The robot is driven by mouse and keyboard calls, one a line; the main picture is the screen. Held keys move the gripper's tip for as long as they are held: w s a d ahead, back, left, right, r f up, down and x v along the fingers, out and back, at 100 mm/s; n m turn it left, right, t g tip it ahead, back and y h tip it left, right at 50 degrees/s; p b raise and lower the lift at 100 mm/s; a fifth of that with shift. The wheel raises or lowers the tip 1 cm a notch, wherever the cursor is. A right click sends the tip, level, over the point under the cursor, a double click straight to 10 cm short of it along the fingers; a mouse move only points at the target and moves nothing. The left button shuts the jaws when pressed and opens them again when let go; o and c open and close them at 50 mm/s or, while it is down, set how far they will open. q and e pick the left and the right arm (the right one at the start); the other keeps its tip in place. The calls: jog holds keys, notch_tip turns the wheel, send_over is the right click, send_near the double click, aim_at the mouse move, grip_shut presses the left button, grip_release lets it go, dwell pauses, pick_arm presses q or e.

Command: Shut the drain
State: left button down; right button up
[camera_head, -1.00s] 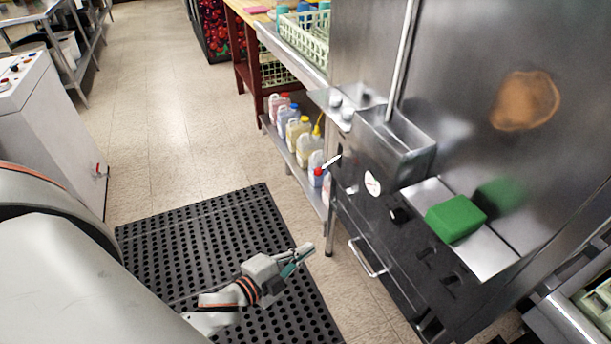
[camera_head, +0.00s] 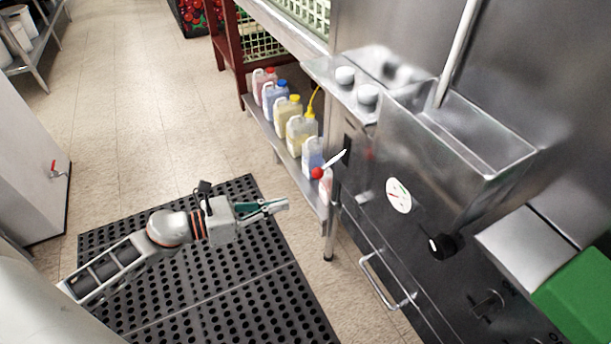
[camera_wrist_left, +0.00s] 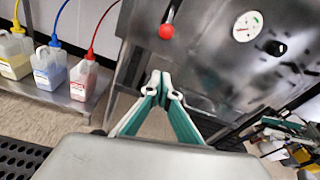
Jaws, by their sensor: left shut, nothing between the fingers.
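A lever with a red ball knob (camera_head: 317,173) sticks out from the steel machine's front; no label shows whether it is the drain handle. In the left wrist view, its red ball (camera_wrist_left: 166,31) hangs at the lower end of a short metal rod, beyond the fingertips. My left gripper (camera_head: 284,203) is shut and empty, above the black mat, left of and below the knob in the head view. It also shows in the left wrist view (camera_wrist_left: 162,90), its green-sided fingers meeting at the tips, apart from the knob. My right gripper is in neither view.
The machine front has a dial (camera_head: 398,195), a black knob (camera_head: 443,245) and a bar handle (camera_head: 388,284). Several jugs (camera_head: 290,118) stand on a low shelf beside it. A red-handled valve (camera_head: 57,170) is on the left cabinet. The perforated mat (camera_head: 262,262) covers the floor.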

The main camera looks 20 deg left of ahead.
aim_at(331, 163)
pick_arm(q)
jog(key=shift+w+a+m, duration=0.15)
jog(key=shift+m, duration=0.15)
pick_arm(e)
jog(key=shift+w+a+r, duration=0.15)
pick_arm(q)
jog(key=w+d+r+p, duration=0.1)
jog(key=w+d+r, duration=0.1)
jog(key=w+d, duration=0.3)
jog(key=shift+w+d, duration=0.25)
jog(key=shift+w, duration=0.85)
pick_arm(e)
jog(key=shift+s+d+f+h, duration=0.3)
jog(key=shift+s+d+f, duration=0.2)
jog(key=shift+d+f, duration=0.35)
pick_arm(q)
jog(key=shift+r, duration=0.1)
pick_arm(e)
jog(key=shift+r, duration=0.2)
